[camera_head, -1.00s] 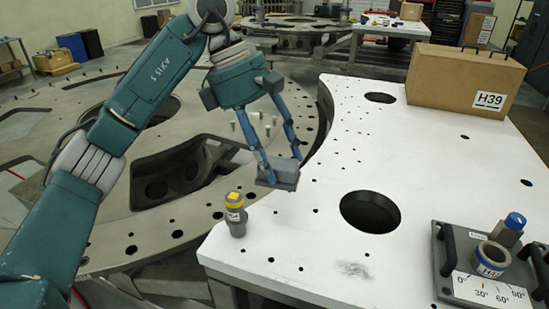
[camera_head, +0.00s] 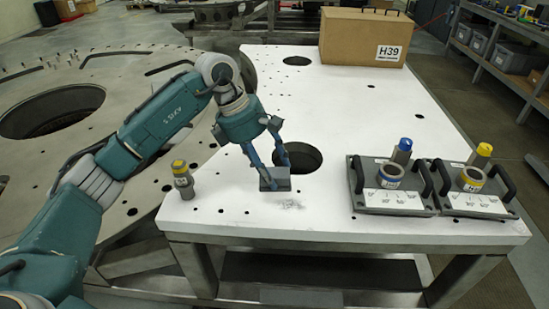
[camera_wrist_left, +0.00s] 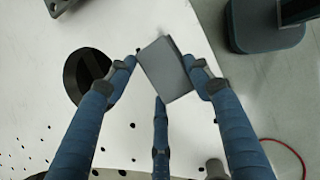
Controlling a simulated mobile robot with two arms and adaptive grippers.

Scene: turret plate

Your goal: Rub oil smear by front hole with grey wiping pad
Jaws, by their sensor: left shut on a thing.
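My left gripper (camera_head: 268,172) is shut on the grey wiping pad (camera_head: 275,184), a small grey block. In the left wrist view the blue fingers hold the pad (camera_wrist_left: 165,68) between their tips. The pad is above the white plate (camera_head: 340,118), close to the near left edge of the front hole (camera_head: 299,157). The front hole also shows in the left wrist view (camera_wrist_left: 84,76). The oil smear (camera_head: 290,204) is a faint grey patch on the plate, just in front of the pad. Whether the pad touches the plate I cannot tell. My right gripper is not in view.
A grey and yellow cylinder (camera_head: 182,181) stands on the plate's left corner. Two trays with black handles, one blue-marked (camera_head: 397,202) and one yellow-marked (camera_head: 478,205), sit at the right. A cardboard box labelled H39 (camera_head: 350,38) stands at the back.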

